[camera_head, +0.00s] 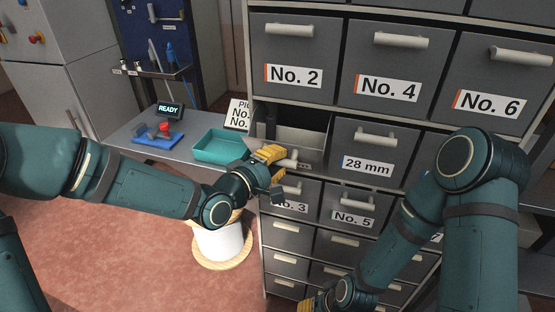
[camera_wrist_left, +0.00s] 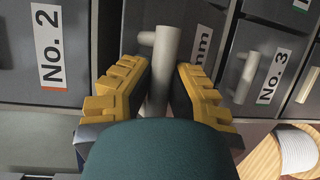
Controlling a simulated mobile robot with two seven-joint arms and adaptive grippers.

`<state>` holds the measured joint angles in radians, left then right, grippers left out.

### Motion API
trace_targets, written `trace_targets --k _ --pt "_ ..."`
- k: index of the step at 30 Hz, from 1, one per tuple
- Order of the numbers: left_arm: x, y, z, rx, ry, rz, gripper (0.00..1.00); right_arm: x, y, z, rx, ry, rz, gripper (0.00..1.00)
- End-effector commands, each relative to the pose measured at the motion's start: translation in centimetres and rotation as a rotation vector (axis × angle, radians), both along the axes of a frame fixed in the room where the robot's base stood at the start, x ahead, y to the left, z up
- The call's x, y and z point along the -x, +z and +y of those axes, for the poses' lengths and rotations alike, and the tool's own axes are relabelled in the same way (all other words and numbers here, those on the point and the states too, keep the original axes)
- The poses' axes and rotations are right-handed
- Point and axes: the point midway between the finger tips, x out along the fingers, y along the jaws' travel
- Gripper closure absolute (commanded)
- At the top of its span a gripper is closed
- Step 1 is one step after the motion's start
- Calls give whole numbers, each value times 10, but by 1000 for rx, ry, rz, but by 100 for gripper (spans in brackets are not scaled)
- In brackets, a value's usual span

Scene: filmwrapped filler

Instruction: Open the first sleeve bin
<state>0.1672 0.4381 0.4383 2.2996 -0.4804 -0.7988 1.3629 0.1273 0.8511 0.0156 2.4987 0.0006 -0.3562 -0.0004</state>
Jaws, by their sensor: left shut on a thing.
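The sleeve bin (camera_head: 299,157) is a grey drawer below No. 2, left of the 28 mm drawer. It stands pulled out, and its hollow inside shows from above. Its label is mostly hidden; the left wrist view shows only "mm" (camera_wrist_left: 202,48). My left gripper (camera_head: 279,158) is shut on the bin's pale bar handle (camera_head: 288,163). In the left wrist view the handle (camera_wrist_left: 163,70) stands between the yellow fingers. My right gripper (camera_head: 318,304) is low at the bottom edge, partly cut off, beside the lower drawers.
Closed drawers No. 2 (camera_head: 294,55), No. 4 (camera_head: 386,66), 28 mm (camera_head: 371,150) and No. 5 (camera_head: 350,203) surround the bin. A teal tray (camera_head: 218,148) and a blue stand (camera_head: 158,139) sit on the side bench. A white roll (camera_head: 218,243) on a wooden disc stands below.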

Motion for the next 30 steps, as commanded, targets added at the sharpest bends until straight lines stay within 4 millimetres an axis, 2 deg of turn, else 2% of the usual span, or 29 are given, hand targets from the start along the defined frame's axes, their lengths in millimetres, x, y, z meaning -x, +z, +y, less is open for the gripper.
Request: trace_targets --k 8,9,11,22,30 --pt "1 0 -2 -1 -5 0 100 0 0 0 0 0 0 53" --pt "1 0 -2 -1 -5 0 72 0 0 0 0 0 0 53" --pt "1 0 -2 0 -5 -1 50 0 0 0 0 0 0 53" --pt "2 1 1 -1 -1 -1 50 0 0 0 0 0 0 53" --pt "30 4 26 -3 1 -3 50 0 0 0 0 0 0 53"
